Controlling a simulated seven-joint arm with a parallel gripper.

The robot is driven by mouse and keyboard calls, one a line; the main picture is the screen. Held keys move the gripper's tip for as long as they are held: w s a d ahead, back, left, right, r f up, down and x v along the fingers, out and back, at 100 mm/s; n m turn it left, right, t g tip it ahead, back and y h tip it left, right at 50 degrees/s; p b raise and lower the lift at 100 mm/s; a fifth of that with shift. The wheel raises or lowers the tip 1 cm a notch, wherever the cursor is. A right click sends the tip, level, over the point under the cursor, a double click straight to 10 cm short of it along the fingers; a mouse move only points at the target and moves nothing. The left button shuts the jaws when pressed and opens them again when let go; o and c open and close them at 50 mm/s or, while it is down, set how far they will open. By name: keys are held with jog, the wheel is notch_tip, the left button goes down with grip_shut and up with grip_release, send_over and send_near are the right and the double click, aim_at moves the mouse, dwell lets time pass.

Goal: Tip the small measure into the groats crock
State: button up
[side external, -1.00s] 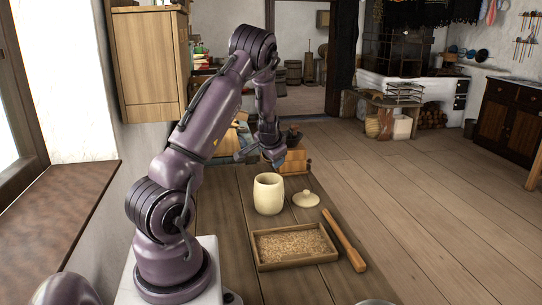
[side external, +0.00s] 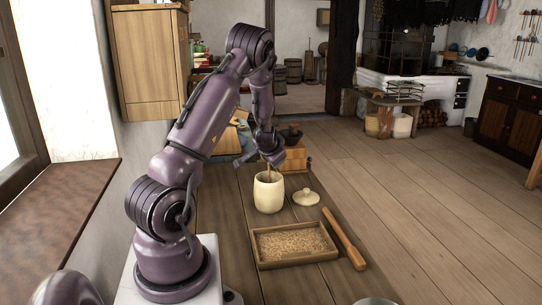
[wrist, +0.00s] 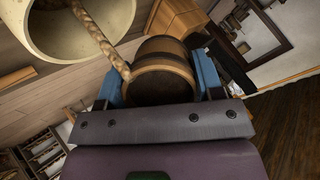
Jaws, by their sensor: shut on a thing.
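The groats crock (side external: 268,196), cream-coloured and open, stands upright on the wooden table. Its pale rim and inside show in the wrist view (wrist: 48,38). My gripper (wrist: 158,80) is shut on the small measure (wrist: 162,62), a dark brown round wooden cup between the blue finger pads. A lumpy tan stream of groats (wrist: 97,38) runs between the measure and the crock's mouth. In the side external view my gripper (side external: 272,158) is above and just behind the crock. The measure is hardly distinguishable there. How much is left in it is hidden.
The crock's lid (side external: 306,197) lies to its right. A shallow wooden tray (side external: 262,263) of groats is in front, with a wooden stick (side external: 342,238) along its right side. A wooden box (side external: 296,160) with a dark bowl (side external: 290,134) stands behind.

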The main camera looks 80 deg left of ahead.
dwell(0.3)
jog(key=shift+f+t+y, duration=0.4)
jog(key=shift+y, duration=0.3)
jog(key=shift+d+y, duration=0.1)
jog(key=shift+y, duration=0.3)
jog(key=shift+s+d+f+t+y, duration=0.1)
jog(key=shift+t+y, duration=0.4)
jog(key=shift+y, duration=0.5)
dwell(0.5)
jog(key=shift+s+d+r+n+t+y, duration=0.2)
jog(key=shift+r+n+t+y, duration=0.1)
jog(key=shift+t+y, duration=0.25)
jog(key=shift+w, duration=0.1)
dwell(0.4)
